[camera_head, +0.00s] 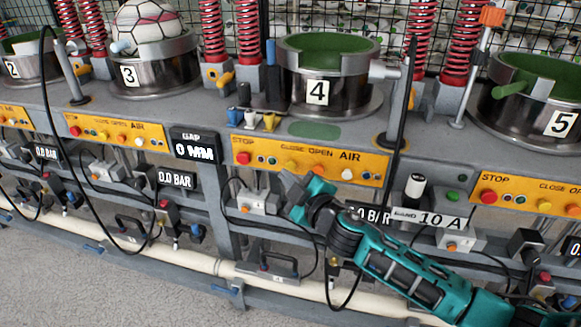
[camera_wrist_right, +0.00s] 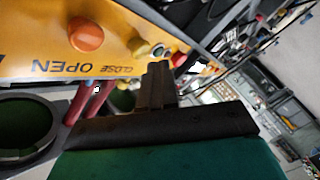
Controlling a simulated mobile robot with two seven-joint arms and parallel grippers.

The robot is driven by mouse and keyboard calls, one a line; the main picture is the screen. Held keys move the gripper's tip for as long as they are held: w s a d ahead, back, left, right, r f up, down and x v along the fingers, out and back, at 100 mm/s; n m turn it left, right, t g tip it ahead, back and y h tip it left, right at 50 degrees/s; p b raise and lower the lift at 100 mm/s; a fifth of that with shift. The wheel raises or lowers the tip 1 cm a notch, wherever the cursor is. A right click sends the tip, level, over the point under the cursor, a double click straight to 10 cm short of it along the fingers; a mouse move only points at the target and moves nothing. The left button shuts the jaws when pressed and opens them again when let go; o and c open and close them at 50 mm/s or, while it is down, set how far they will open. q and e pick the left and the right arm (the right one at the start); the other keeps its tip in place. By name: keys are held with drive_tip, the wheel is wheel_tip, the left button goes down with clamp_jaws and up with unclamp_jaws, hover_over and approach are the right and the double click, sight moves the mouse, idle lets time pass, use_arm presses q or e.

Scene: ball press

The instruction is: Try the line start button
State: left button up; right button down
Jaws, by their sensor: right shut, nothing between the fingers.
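The yellow panel of station 4 (camera_head: 345,169) carries a red button (camera_head: 243,157) under STOP, a yellow one (camera_head: 289,166), an orange one (camera_head: 317,169) and a white one (camera_head: 347,174). None that I can read is labelled line start. A green button (camera_head: 452,196) sits on a grey box right of the panel. My right gripper (camera_head: 287,179) is at the panel's lower edge, below the yellow button. In the right wrist view its dark fingers (camera_wrist_right: 158,84) are shut and empty, near the yellow button (camera_wrist_right: 138,47); contact cannot be told. My left gripper is out of view.
Drum 4 (camera_head: 317,93) stands behind the panel, with drum 3 (camera_head: 129,77) holding a ball (camera_head: 147,27) to its left and drum 5 (camera_head: 563,123) to its right. Hanging black cables and a pale pipe (camera_head: 200,262) run along the front.

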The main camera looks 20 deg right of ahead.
drive_tip(key=shift+w, duration=0.1)
drive_tip(key=shift+w+d, duration=0.25)
drive_tip(key=shift+w+d, duration=0.3)
drive_tip(key=shift+w, duration=0.1)
idle(0.9)
idle(0.4)
drive_tip(key=shift+s+a, duration=0.5)
drive_tip(key=shift+s, duration=0.25)
drive_tip(key=s+a, duration=0.1)
drive_tip(key=s, duration=0.1)
drive_tip(key=s+a+p, duration=0.1)
drive_tip(key=s, duration=0.1)
drive_tip(key=shift+a, duration=0.4)
idle(0.5)
